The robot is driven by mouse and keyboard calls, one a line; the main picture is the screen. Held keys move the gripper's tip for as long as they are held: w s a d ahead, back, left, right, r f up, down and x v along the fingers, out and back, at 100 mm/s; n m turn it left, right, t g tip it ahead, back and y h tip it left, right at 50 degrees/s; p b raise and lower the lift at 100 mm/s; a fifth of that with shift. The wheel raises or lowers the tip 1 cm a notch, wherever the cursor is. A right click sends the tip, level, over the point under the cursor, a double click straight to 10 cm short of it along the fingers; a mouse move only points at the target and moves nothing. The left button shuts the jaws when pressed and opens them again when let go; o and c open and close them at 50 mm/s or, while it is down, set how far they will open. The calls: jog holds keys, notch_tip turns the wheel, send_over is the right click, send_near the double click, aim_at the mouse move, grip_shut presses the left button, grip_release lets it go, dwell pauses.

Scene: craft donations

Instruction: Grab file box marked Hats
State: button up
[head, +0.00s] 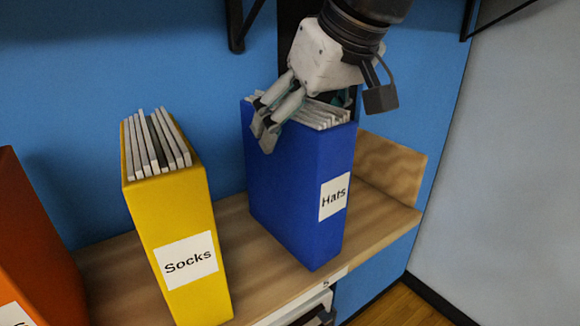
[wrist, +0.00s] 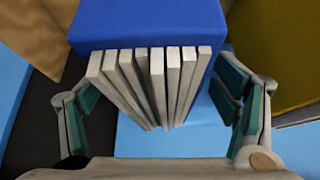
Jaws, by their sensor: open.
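The blue file box marked Hats (head: 295,185) stands upright on the shelf, its white label on the front edge facing me. Pale sheets fill its open top. My gripper (head: 290,108) is at the top of this box, with one finger pair over its left side. In the wrist view, the fingers (wrist: 160,110) are spread apart on either side of the sheets (wrist: 150,80) and the blue box (wrist: 150,22). The gripper is open. Whether a finger touches the box is unclear. The far finger is mostly hidden in the head view.
A yellow file box marked Socks (head: 180,220) stands to the left on the wooden shelf (head: 245,240), with a gap between. An orange box (head: 35,250) is at the far left. A wooden end panel (head: 390,170) closes the shelf on the right. A dark bracket (head: 238,25) hangs above.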

jog(key=w+a+f, duration=0.2)
jog(key=w, duration=0.1)
jog(key=shift+w+a+f, duration=0.15)
jog(key=shift+f, duration=0.15)
jog(key=c, duration=1.8)
grip_shut()
